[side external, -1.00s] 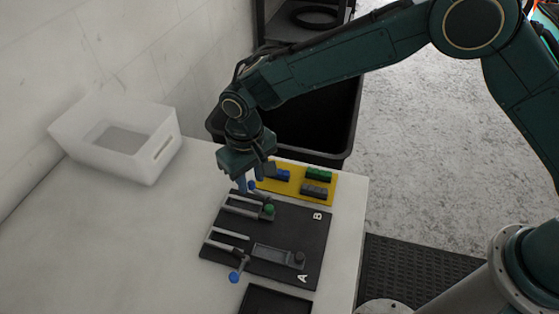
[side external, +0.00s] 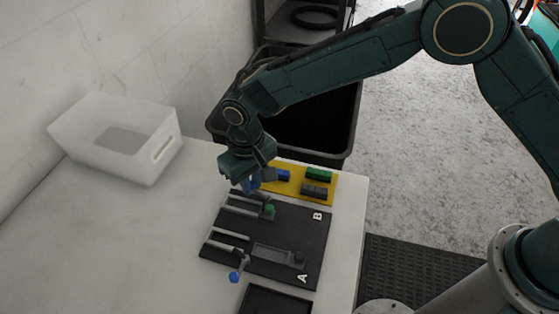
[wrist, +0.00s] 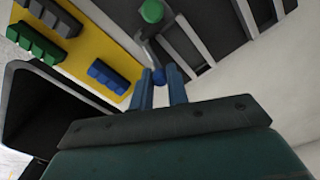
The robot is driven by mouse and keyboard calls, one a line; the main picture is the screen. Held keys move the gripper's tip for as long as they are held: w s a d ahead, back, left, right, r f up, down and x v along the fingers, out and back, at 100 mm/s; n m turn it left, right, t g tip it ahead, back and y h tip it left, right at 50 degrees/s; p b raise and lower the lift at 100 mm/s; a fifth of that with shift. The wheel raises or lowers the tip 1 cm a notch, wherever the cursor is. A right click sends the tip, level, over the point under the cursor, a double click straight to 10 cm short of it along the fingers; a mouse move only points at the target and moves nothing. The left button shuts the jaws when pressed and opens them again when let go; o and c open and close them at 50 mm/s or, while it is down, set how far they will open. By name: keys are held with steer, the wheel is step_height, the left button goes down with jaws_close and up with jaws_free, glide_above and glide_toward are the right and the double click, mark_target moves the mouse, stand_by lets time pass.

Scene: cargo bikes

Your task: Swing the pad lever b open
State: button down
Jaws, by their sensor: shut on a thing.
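A black board (side external: 284,226) marked A and B lies on the table, with two grey-railed stations. Pad lever b is at the B station, at the board's far end; its blue ball knob (wrist: 158,76) shows between my fingertips in the wrist view. My gripper (side external: 250,187) is shut on that knob; in the wrist view its two blue fingers (wrist: 160,85) stand either side of it. In the side view the gripper hides most of this lever. A green knob (side external: 269,209) stands near the B station. The other lever's blue knob (side external: 234,277) sticks out at the A station.
A yellow tray (side external: 328,190) with green, blue and grey pads is close beside my gripper. A large black bin (side external: 340,130) stands behind it. A white bin (side external: 160,150) sits back left, a dark tray (side external: 275,302) in front. The left table is clear.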

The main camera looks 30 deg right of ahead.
steer(key=shift+w+d, duration=0.2)
steer(key=shift+d, duration=1.15)
steer(key=shift+d, duration=0.1)
